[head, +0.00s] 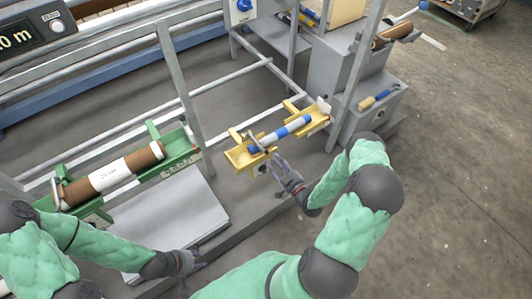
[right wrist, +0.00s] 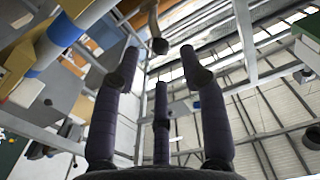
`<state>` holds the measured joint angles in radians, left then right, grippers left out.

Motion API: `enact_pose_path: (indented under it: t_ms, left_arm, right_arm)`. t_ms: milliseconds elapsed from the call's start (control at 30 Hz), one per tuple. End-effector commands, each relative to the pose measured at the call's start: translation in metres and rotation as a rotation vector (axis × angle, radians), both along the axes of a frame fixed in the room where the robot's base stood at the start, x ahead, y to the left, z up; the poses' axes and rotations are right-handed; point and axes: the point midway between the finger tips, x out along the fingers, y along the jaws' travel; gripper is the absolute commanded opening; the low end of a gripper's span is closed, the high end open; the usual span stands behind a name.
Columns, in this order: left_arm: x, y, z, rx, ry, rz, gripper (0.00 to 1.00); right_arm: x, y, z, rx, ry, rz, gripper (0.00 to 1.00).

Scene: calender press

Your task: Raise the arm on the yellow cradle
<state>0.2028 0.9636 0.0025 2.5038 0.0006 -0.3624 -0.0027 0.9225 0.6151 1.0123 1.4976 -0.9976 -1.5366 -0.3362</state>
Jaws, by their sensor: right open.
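The yellow cradle (head: 243,157) stands right of centre in the head view and holds a blue-and-white banded roll (head: 285,132). A small grey arm (head: 252,141) shows at its near left end; its exact pose is hard to tell. In the right wrist view, part of the yellow cradle (right wrist: 15,62) and the roll (right wrist: 62,30) show at upper left. A bent metal bar with a dark knob (right wrist: 159,46) hangs ahead of the fingers. My right gripper (head: 276,165) is open and empty, just below the cradle's near side. My left gripper (head: 195,264) is low in the head view, far from the cradle; its fingers are unclear.
A green cradle (head: 182,150) with a brown roll (head: 142,159) is at left, above a grey platform (head: 175,225). A metal post (head: 178,75) rises between the cradles. A grey cabinet (head: 335,65) stands behind the yellow cradle.

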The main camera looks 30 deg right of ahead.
Motion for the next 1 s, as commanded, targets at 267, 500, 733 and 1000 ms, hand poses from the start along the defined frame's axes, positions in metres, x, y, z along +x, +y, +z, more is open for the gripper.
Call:
enact_pose_path:
  t_ms: [267, 500, 733, 1000]
  left_arm:
    - [0.0, 0.0, -0.015, 0.0, 0.0, 0.0, 0.4]
    - [0.0, 0.0, -0.019, 0.0, 0.0, 0.0, 0.4]
    - [0.0, 0.0, -0.018, 0.0, -0.001, 0.0, 0.4]
    - [0.0, 0.0, -0.018, 0.0, -0.001, 0.0, 0.4]
  right_arm:
    - [0.045, 0.004, -0.002, -0.001, 0.0, 0.002, 0.43]
    - [0.06, 0.005, -0.001, 0.001, 0.001, 0.0, 0.43]
    - [0.061, 0.005, 0.0, 0.001, 0.002, 0.0, 0.43]
    - [0.06, 0.006, -0.001, 0.002, 0.002, 0.001, 0.0]
